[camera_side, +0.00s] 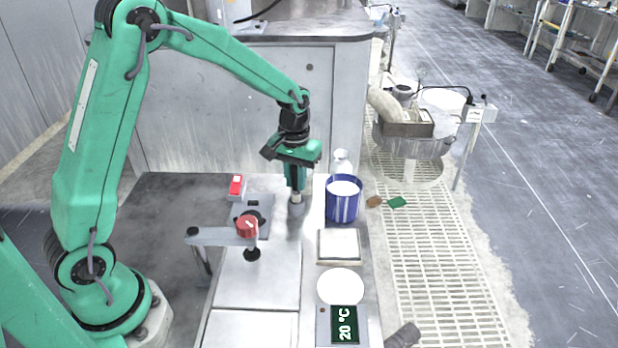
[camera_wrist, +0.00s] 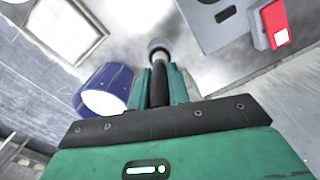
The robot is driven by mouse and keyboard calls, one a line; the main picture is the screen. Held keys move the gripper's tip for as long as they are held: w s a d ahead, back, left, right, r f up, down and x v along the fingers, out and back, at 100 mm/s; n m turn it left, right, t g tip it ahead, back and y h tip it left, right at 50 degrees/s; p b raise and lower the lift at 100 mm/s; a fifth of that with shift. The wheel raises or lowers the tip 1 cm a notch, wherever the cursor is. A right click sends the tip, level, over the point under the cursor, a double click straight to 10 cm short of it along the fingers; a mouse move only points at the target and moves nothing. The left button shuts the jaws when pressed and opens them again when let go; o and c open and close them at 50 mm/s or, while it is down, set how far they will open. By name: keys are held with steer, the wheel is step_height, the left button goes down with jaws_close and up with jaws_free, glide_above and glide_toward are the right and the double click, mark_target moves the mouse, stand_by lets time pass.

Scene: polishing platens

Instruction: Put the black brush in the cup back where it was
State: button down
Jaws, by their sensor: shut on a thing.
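My gripper (camera_side: 296,182) is shut on the black brush, holding its handle upright with the lower end down. In the wrist view my gripper (camera_wrist: 160,78) has the black brush (camera_wrist: 159,92) between its green fingers, its grey end (camera_wrist: 159,47) sticking out beyond them. In the side view the brush's grey lower end (camera_side: 297,206) is at or just above the bench; I cannot tell whether it touches. The blue-and-white cup (camera_side: 343,206) stands upright just right of the brush, apart from it. The cup (camera_wrist: 110,88) shows left of the fingers in the wrist view.
A white bottle (camera_side: 341,160) stands behind the cup. A square tray (camera_side: 339,246), a white disc (camera_side: 340,286) and a "20 °C" display (camera_side: 345,324) are nearer. A red switch (camera_side: 237,187) and a bracket with a red knob (camera_side: 247,226) stand left.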

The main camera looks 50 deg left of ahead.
mark_target(296, 192)
steer(key=shift+f, duration=1.4)
steer(key=shift+f, duration=0.1)
steer(key=c, duration=1.3)
jaws_free()
step_height(296, 192, up, 12)
steer(key=shift+f, duration=0.2)
steer(key=shift+r, duration=0.35)
